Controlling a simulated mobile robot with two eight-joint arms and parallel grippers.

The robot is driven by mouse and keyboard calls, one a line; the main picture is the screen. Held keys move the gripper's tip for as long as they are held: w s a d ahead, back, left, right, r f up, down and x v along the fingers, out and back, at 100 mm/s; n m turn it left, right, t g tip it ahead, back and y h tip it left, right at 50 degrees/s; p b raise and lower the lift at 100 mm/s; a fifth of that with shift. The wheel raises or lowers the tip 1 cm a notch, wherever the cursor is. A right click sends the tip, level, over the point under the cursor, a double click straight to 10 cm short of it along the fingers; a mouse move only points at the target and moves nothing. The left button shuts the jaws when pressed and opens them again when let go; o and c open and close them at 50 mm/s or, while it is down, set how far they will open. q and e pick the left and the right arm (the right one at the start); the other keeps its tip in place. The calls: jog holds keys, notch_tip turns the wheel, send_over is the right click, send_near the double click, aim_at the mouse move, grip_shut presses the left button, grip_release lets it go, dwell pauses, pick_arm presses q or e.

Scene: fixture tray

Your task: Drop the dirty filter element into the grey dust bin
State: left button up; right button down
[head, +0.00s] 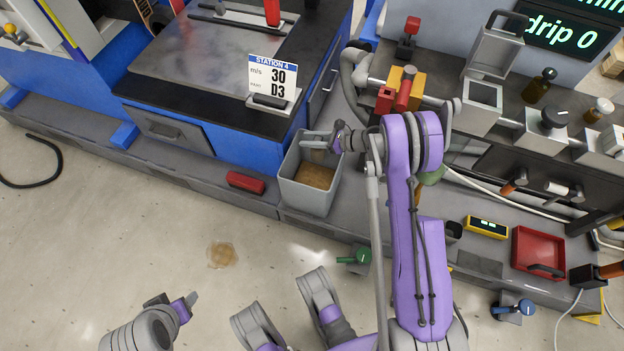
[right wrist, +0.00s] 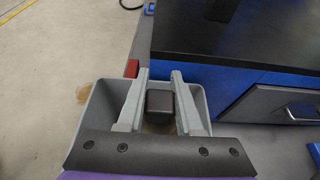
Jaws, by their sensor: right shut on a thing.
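The grey dust bin (head: 304,197) stands open against the blue workbench, with a brown surface showing inside it. My right gripper (head: 316,141) is over the back part of the bin opening. In the right wrist view its two fingers (right wrist: 160,98) are shut on a dark, block-shaped thing (right wrist: 160,101), which I take to be the dirty filter element. The bin's walls (right wrist: 97,110) show on both sides below the fingers. In the head view the held thing is mostly hidden by the gripper. My left gripper (head: 188,302) is low at the left, away from the bin; its opening is unclear.
A red block-like object (head: 245,182) lies on the grey ledge left of the bin. The workbench (head: 215,125) rises behind it. A red tray (head: 538,252) and a yellow device (head: 487,227) sit at the right. A brown stain (head: 221,255) marks the open floor.

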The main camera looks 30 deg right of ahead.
notch_tip(320, 180, down, 3)
jog(key=shift+b, duration=0.6)
jog(key=c, duration=0.5)
grip_release()
jog(key=p+v, duration=0.2)
jog(key=v, duration=0.5)
jog(key=shift+d, duration=0.2)
jog(key=shift+s, duration=0.15)
